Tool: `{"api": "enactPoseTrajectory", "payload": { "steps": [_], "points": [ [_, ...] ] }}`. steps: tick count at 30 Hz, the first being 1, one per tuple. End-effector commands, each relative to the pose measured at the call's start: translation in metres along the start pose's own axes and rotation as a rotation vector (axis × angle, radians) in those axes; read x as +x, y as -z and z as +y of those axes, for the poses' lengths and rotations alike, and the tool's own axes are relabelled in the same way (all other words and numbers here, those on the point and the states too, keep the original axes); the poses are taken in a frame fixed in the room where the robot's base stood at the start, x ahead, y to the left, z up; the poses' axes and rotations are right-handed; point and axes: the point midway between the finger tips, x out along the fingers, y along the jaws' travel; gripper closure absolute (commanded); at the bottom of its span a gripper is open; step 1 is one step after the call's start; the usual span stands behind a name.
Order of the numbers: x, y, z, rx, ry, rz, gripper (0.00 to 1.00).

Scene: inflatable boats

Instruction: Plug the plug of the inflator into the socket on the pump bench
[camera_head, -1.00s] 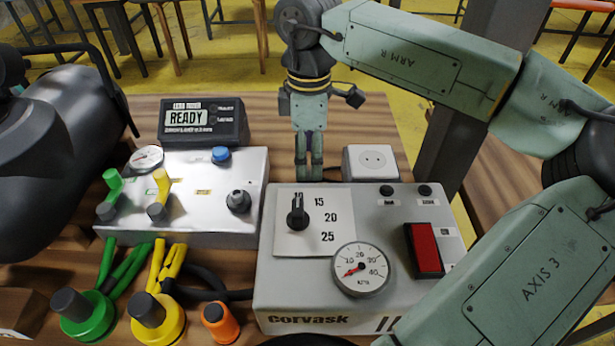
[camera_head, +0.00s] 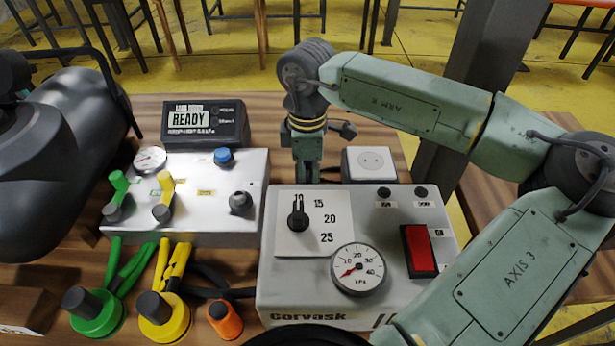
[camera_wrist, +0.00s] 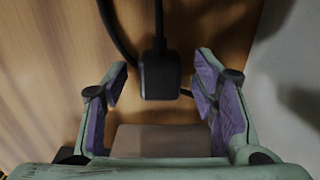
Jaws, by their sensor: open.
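The black plug (camera_wrist: 160,76) with its cable lies on the wooden bench in the wrist view, between and a little beyond the fingertips. My gripper (camera_wrist: 162,88) is open around it, with a finger on each side and a gap to both. In the head view my gripper (camera_head: 306,172) is low behind the grey inflator (camera_head: 300,262), whose body hides the fingertips and the plug. The white socket (camera_head: 370,162) with a round two-hole face is on the bench just right of my gripper.
A silver valve box (camera_head: 200,215) and a display reading READY (camera_head: 205,122) stand to the left. Green (camera_head: 95,312), yellow (camera_head: 163,318) and orange (camera_head: 225,320) capped fittings lie in front. A black tank (camera_head: 50,160) is at far left.

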Motion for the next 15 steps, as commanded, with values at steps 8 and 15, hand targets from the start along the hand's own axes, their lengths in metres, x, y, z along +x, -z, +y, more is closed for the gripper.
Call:
{"api": "enactPoseTrajectory", "payload": {
  "steps": [8, 15],
  "points": [
    [-0.0002, 0.0001, 0.0, 0.0, 0.0, 0.0, 0.49],
    [-0.0003, 0.0001, 0.0001, 0.0, 0.0, 0.0, 0.65]
  ]
}}
